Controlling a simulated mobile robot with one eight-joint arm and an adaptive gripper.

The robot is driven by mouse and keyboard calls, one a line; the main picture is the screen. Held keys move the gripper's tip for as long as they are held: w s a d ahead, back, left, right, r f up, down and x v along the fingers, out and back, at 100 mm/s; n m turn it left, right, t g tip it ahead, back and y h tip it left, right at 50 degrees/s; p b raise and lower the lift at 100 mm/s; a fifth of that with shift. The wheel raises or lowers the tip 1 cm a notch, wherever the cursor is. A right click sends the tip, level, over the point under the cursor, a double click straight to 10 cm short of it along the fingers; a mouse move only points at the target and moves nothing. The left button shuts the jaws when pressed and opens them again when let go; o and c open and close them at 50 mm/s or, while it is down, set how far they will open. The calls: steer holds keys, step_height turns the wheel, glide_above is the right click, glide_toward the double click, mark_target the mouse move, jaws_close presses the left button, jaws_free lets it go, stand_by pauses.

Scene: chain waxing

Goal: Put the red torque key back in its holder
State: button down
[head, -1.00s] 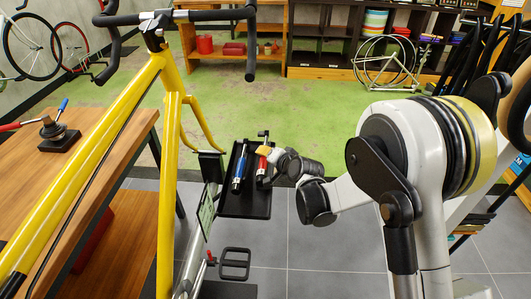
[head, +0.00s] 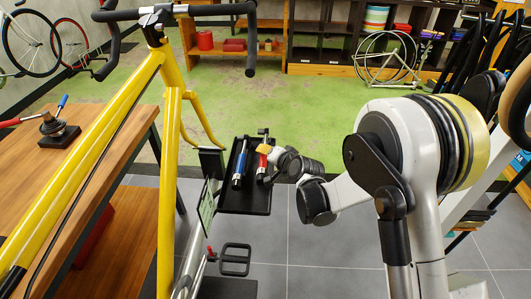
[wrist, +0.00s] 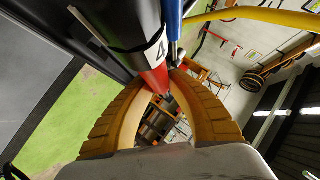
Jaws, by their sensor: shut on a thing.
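The red torque key (head: 263,161) stands out over the right part of a black tray (head: 245,208) in the head view. My gripper (head: 264,150), with yellow-orange fingers, is at its upper part from the right. In the wrist view the fingertips (wrist: 165,75) close on the red part of the key (wrist: 153,78), whose dark body bears a "4". A blue tool (head: 239,167) is beside it to the left; it also shows in the wrist view (wrist: 174,18). I cannot tell whether the key touches the tray; its lower end and any holder slot are unclear.
A yellow bike frame (head: 168,150) and its handlebar rise left of the tray. A wooden workbench (head: 85,165) with a black-based tool stands at the left. A pedal (head: 235,260) is below the tray. Grey floor (head: 320,250) is clear at right of it.

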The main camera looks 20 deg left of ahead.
steer(key=shift+f, duration=0.1)
steer(key=shift+f, duration=1.55)
steer(key=c, duration=0.9)
jaws_free()
steer(key=shift+o, duration=0.2)
steer(key=shift+s+d, duration=0.1)
steer(key=shift+s, duration=0.05)
steer(key=shift+v, duration=1.5)
steer(key=shift+p+v, duration=0.35)
steer(key=shift+v, duration=2)
steer(key=shift+r, duration=0.1)
